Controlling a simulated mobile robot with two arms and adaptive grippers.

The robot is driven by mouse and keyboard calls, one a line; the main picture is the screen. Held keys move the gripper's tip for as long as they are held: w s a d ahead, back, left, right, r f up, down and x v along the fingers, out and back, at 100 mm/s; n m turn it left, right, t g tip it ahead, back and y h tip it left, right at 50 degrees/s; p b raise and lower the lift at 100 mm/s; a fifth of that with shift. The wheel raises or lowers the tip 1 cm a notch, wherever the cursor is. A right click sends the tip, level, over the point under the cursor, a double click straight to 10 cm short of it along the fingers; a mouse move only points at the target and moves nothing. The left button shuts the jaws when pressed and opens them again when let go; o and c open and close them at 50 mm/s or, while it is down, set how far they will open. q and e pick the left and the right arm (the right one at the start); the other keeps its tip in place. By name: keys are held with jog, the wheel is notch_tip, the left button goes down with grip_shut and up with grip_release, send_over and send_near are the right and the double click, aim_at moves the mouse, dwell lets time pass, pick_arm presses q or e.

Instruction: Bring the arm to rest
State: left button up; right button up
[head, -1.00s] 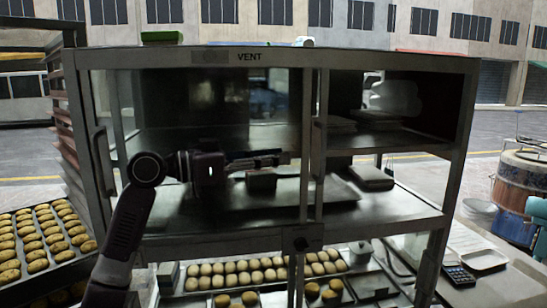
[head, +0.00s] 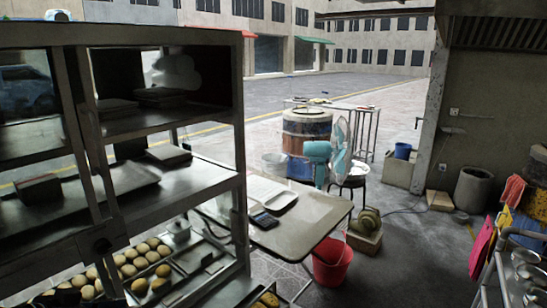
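Neither of my grippers can be made out in the head view. A dark shape at the bottom left edge is too cut off to identify. The metal-framed display cabinet (head: 240,190) fills the left side, with trays on its shelves. Rows of round buns (head: 140,255) lie in trays low in the cabinet. The barrel oven (head: 306,130) stands outside, beyond the side table.
A side table (head: 310,225) holds a calculator (head: 263,220) and a white tray (head: 279,202). A teal fan (head: 338,150) stands behind it. A red bucket (head: 331,262) sits on the floor by the table. Open floor lies at centre right, before a rack with colored cloths (head: 484,243).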

pick_arm(q)
jog(key=s+d+f+g+y, duration=0.1)
jog(key=s+d+f+g, duration=0.1)
jog(key=s+d+f, duration=0.35)
jog(key=s+d+f+g+y, duration=0.1)
jog(key=s+d+f+g, duration=0.1)
jog(key=s+f, duration=0.55)
jog(key=s+d+f+n+g+y, duration=0.1)
jog(key=s+d+f, duration=0.2)
jog(key=s, duration=0.4)
jog(key=s+d+f+n+g+y, duration=0.1)
jog(key=s+d+f, duration=0.25)
jog(key=s, duration=0.25)
notch_tip(320, 180, down, 25)
jog(key=s+g, duration=0.1)
jog(key=s+a+f, duration=0.2)
jog(key=s+f, duration=0.6)
jog(key=s, duration=0.1)
jog(key=s+a+f+g, duration=0.1)
jog(key=s+f, duration=0.8)
jog(key=shift+a+f+g, duration=0.3)
jog(key=shift+a, duration=0.1)
jog(key=shift+s, duration=0.2)
